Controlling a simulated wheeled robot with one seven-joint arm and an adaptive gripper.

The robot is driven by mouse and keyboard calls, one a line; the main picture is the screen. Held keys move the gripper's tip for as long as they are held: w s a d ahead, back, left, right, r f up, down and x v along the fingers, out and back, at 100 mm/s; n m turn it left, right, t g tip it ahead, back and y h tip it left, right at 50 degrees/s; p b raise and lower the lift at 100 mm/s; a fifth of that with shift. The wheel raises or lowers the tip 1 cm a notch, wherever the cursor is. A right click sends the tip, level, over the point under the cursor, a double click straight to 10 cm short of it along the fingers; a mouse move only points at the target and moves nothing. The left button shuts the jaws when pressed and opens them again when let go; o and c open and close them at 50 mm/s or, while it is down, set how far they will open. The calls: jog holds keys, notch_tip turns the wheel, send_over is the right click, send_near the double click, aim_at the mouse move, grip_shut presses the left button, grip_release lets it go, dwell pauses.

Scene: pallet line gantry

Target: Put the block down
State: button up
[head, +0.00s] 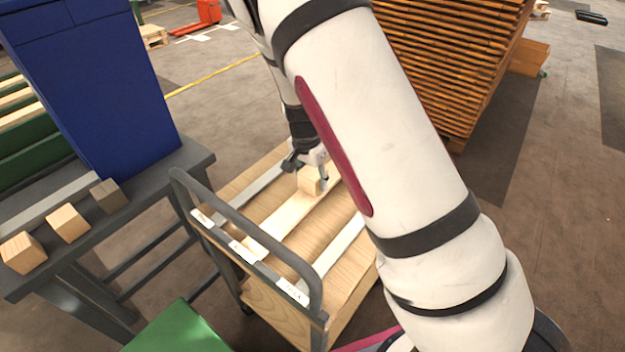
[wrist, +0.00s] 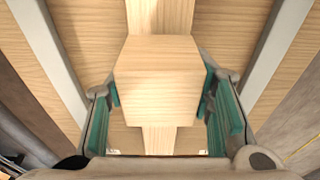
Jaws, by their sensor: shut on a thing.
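A pale wooden block (head: 309,181) is between the fingers of my gripper (head: 308,172), over the wooden cart (head: 332,254). In the wrist view the block (wrist: 160,80) fills the space between the green-padded fingers of my gripper (wrist: 161,100), which is shut on it. A light wooden strip (wrist: 160,17) runs along the cart's deck below the block; it also shows in the head view (head: 272,232). I cannot tell whether the block touches the strip. My arm hides part of the cart's right side.
A grey table (head: 140,187) at the left holds several wooden blocks (head: 68,222) and a blue cabinet (head: 95,85). The cart's grey handle (head: 250,232) rises at its near end. A tall stack of wooden slats (head: 455,60) stands behind my arm. Light strips flank the middle one.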

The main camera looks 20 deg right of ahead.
jog(key=shift+f, duration=0.45)
jog(key=shift+f, duration=0.15)
jog(key=o, duration=1.2)
